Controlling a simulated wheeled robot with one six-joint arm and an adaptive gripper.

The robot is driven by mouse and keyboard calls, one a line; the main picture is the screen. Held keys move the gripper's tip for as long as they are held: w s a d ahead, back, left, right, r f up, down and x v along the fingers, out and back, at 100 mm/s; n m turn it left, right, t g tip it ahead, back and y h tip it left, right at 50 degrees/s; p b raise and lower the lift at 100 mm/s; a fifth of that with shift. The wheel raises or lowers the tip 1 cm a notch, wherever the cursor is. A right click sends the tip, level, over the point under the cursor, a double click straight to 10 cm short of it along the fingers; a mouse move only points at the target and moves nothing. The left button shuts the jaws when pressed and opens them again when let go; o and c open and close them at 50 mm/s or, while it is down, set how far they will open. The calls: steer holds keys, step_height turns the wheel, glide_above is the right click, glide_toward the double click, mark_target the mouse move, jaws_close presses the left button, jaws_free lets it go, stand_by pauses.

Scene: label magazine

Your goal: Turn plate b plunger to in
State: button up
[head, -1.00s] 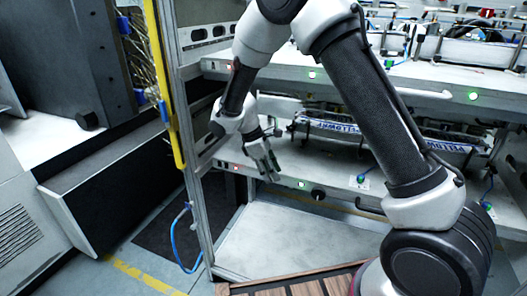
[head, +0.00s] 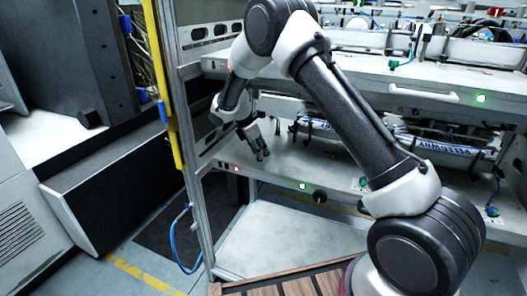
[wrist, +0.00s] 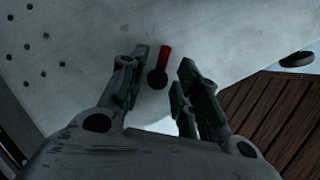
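In the wrist view, a small plunger with a red stem and a round black end (wrist: 158,76) shows against a pale grey plate (wrist: 90,35). The red stem points up and slightly right. My gripper (wrist: 163,57) is open, with one finger on each side of the plunger and a gap to both. I cannot tell how deep the fingers reach. In the head view my gripper (head: 260,150) hangs over the left part of the lower shelf (head: 270,172), fingers pointing down. The plunger cannot be made out there, and no letter shows which plate it is.
A metal post with a yellow strip (head: 165,100) stands left of my gripper. A black knob (head: 319,196) and a green light (head: 302,186) sit on the lower shelf front.

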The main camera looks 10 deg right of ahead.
steer(key=shift+w+d, duration=0.15)
steer(key=shift+d, duration=0.5)
steer(key=shift+d+f, duration=0.25)
steer(key=shift+f, duration=0.35)
jaws_close()
steer(key=shift+m, duration=0.3)
steer(key=m, duration=0.1)
steer(key=m+g, duration=0.1)
steer(key=m, duration=0.1)
steer(key=m+g, duration=0.1)
steer(key=shift+s, duration=0.3)
steer(key=m, duration=0.1)
steer(key=m+g, duration=0.1)
steer(key=m, duration=0.3)
steer(key=shift+s+a+g+y, duration=0.15)
steer(key=shift+s+g+y, duration=0.2)
steer(key=shift+g+y, duration=0.05)
steer(key=shift+m, duration=0.3)
